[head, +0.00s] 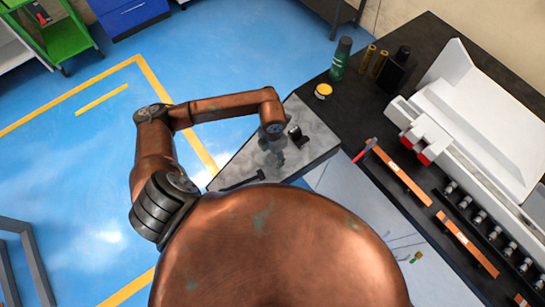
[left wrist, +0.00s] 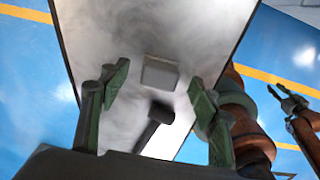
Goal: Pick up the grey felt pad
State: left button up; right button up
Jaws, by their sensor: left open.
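My left gripper (head: 277,158) is over the grey stone-like tabletop (head: 318,143) in the head view. In the left wrist view its two green-grey fingers (left wrist: 157,97) are wide apart with nothing between their tips. A small light-grey block (left wrist: 160,73), which looks like the felt pad, lies on the tabletop beyond the fingers, roughly centred in the gap. I cannot make it out in the head view, where the gripper covers that area. My right gripper (left wrist: 288,99) shows at the right of the left wrist view, its fingers apart and empty.
A dark hammer-shaped object (left wrist: 155,124) lies close to the pad.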

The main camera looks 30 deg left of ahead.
pick_arm(q)
jog(key=shift+f, duration=1.1)
jog(key=c, duration=1.2)
pick_arm(e)
jog(key=shift+w+r, duration=0.35)
jog(key=shift+w, duration=0.15)
pick_arm(q)
jog(key=shift+c, duration=0.2)
jog(key=shift+r, duration=0.1)
pick_arm(e)
jog(key=shift+a, duration=0.1)
